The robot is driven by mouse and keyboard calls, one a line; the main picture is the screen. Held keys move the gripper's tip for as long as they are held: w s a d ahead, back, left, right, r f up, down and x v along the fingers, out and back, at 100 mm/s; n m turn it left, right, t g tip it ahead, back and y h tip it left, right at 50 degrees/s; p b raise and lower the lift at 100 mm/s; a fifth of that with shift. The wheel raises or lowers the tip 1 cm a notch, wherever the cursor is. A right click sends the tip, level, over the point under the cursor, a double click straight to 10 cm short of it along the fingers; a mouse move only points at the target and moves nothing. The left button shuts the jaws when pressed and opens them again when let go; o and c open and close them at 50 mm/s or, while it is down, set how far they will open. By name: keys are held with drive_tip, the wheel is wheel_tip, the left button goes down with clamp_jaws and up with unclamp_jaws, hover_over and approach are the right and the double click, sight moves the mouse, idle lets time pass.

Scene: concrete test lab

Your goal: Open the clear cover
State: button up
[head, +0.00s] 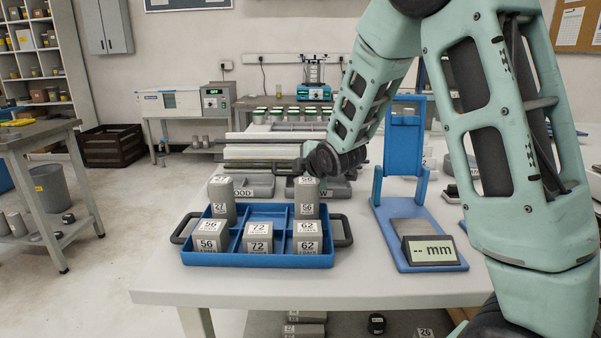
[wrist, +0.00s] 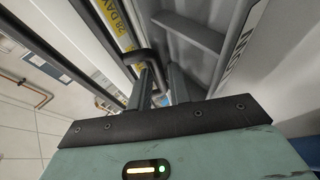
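The clear cover is hard to make out. It seems to belong to the long pale box with metal rails (head: 262,150) at the back of the table in the head view. In the wrist view a dark curved handle (wrist: 137,57) stands close to my fingertips, beside a yellow strip reading "28 DAY" (wrist: 112,14). My gripper (wrist: 161,72) has its two fingers apart, with the handle's end at or between them. Whether they touch it is unclear. In the head view my dark wrist (head: 322,160) is at the right end of the box, and the fingers are hard to distinguish there.
A blue tray (head: 258,259) with several numbered grey blocks stands in front. A blue measuring stand (head: 384,209) with a "-- mm" display (head: 431,251) is to the right. Grey bins (head: 252,186) sit behind the tray. Several green-capped cylinders (head: 277,116) stand beyond the box.

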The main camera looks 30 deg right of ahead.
drive_tip(key=shift+s+a+f, duration=0.1)
drive_tip(key=shift+s+f, duration=0.1)
drive_tip(key=shift+f, duration=0.4)
drive_tip(key=shift+w+r, duration=0.1)
drive_tip(key=shift+r, duration=0.4)
wheel_tip(320, 180, up, 10)
drive_tip(key=shift+f+p, duration=0.2)
drive_tip(key=shift+p, duration=0.7)
